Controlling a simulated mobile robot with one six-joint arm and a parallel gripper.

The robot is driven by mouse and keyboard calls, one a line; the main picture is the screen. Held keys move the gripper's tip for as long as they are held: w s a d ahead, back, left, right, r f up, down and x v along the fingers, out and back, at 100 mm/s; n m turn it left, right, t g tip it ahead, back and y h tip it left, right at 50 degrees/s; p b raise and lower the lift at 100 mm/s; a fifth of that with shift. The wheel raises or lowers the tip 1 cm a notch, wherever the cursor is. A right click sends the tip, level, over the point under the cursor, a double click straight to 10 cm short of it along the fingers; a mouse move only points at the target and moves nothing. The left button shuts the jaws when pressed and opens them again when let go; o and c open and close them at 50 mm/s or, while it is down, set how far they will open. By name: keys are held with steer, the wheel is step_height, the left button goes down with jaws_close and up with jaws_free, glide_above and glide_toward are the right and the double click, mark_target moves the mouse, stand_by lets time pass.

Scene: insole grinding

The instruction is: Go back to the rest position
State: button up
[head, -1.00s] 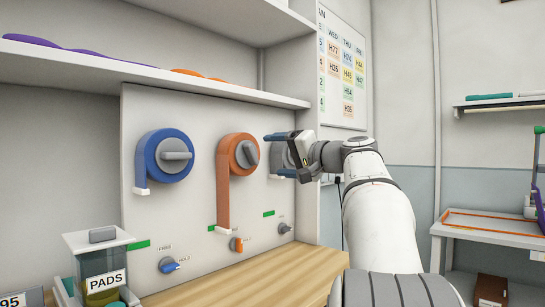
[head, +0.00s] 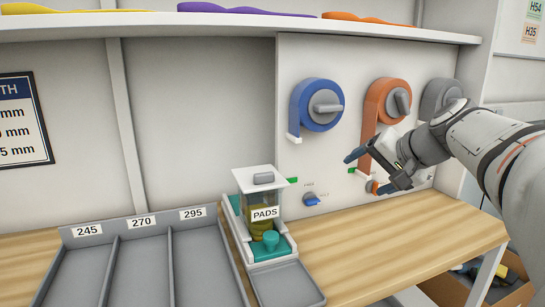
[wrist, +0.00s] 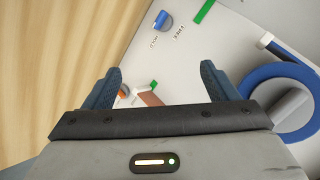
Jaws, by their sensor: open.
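My gripper (head: 362,173) is open and empty, held in front of the panel (head: 290,75) with its fingers pointing left. In the head view it is just below the orange roll (head: 372,108) and overlaps the end of its strip. My arm comes in from the right edge.
The blue roll (head: 303,105) is left of the orange one; the grey roll (head: 442,95) is partly behind my arm. A PADS dispenser (head: 262,210) and a grey tray (head: 80,240) labelled 245, 270 and 295 stand on the wooden bench (head: 400,240). A shelf (head: 230,22) runs above.

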steer(key=s+a+f+n+g+h+p, duration=0.2)
steer(key=s+p, duration=0.4)
steer(key=s, duration=0.4)
steer(key=s+a+f+n+g+h+p, duration=0.2)
steer(key=s+f, duration=0.5)
steer(key=s, duration=0.4)
steer(key=a+n+g+p, duration=0.1)
steer(key=n+g+p, duration=0.1)
steer(key=p, duration=0.1)
steer(key=shift+s+a+f+h+p, duration=0.15)
steer(key=shift+s+a+h+p, duration=0.15)
steer(key=shift+a+p, duration=0.1)
stand_by(0.6)
